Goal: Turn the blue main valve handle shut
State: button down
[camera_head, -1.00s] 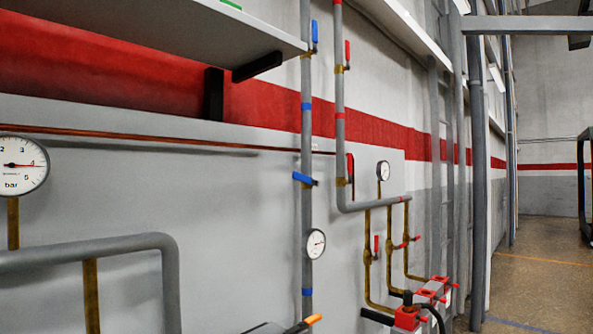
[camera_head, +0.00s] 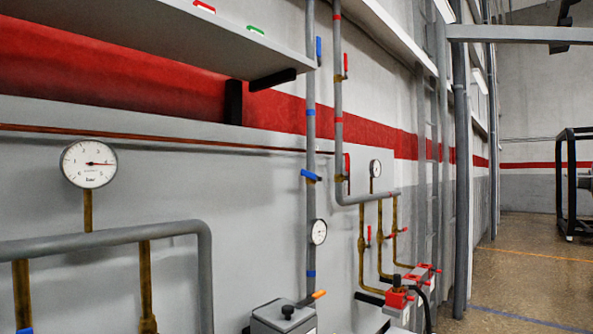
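Two blue valve handles sit on the grey vertical pipe (camera_head: 311,130) with blue bands. The upper blue handle (camera_head: 319,50) stands upright, along the pipe. The lower blue handle (camera_head: 311,175) lies across the pipe, slightly tilted. I cannot tell which is the main valve. My gripper is not in view, and nothing is seen touching either handle.
A shelf (camera_head: 200,40) juts out at upper left. Red valve handles (camera_head: 346,64) sit on the neighbouring pipe. A grey box (camera_head: 283,318) stands at bottom centre. Open floor (camera_head: 530,285) lies right.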

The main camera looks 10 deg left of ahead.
aim_at(309, 174)
jog(key=u, duration=0.05)
jog(key=i, duration=1)
jog(key=z, duration=0.05)
